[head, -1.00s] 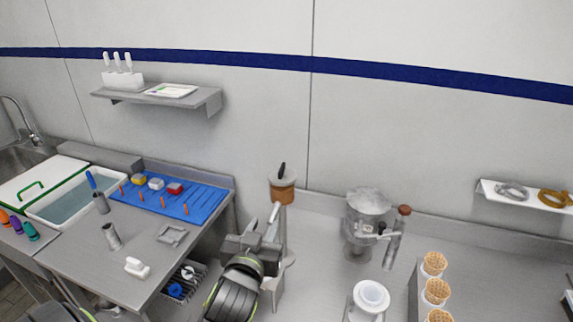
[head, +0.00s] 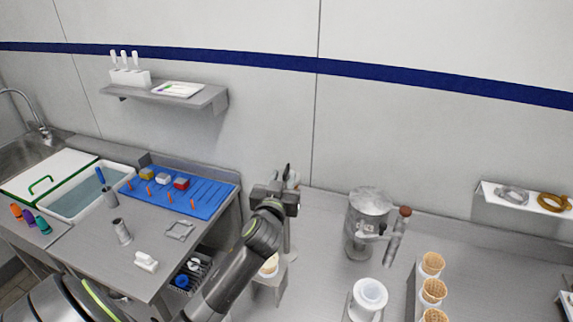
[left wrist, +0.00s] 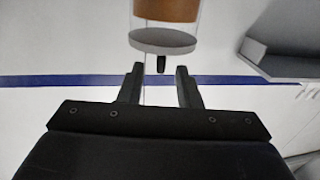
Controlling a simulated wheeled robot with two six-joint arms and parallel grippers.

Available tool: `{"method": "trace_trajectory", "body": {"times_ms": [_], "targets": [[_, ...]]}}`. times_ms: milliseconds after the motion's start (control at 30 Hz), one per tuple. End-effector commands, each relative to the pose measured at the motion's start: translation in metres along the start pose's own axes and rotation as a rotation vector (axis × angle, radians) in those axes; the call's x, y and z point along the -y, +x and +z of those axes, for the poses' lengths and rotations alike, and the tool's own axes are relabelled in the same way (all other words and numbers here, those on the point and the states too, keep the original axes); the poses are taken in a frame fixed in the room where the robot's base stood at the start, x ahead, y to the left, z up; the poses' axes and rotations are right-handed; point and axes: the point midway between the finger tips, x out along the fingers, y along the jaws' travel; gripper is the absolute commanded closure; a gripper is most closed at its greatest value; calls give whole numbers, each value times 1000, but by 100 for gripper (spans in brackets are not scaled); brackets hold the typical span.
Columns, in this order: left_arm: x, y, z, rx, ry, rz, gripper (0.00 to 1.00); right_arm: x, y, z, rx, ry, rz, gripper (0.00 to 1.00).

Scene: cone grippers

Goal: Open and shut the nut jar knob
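The nut jar (left wrist: 165,10) has brown contents and a pale grey-white lid (left wrist: 163,40). It appears upside down at the top of the left wrist view. Its small black knob (left wrist: 161,64) sticks out from the lid, between and level with the tips of my left gripper (left wrist: 159,69). The fingers are open, with a gap on both sides of the knob. In the head view my left gripper (head: 285,182) reaches to the back of the counter and hides most of the jar. My right gripper is not in view.
A clear dispenser (head: 368,225) stands right of my left arm, with a white cup (head: 368,294) in front. Waffle cones (head: 432,264) stand further right. A wall shelf (head: 165,95) and a blue mat (head: 200,195) are to the left. The back counter between jar and dispenser is clear.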

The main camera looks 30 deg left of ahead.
Motion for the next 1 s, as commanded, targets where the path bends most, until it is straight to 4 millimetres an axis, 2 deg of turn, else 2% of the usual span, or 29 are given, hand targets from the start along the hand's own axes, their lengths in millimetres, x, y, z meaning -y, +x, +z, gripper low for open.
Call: {"method": "trace_trajectory", "body": {"times_ms": [100, 300, 500, 767, 1000], "targets": [[0, 18, -3, 1, 2, -1, 69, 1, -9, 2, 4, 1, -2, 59], [0, 39, -1, 0, 0, -1, 69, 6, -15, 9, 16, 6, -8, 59], [0, 46, 0, 1, 0, -1, 69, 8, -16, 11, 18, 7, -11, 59], [0, 47, 0, 0, 0, -1, 69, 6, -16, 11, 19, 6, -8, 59], [0, 47, 0, 1, 0, -1, 100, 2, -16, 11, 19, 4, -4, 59]]}}
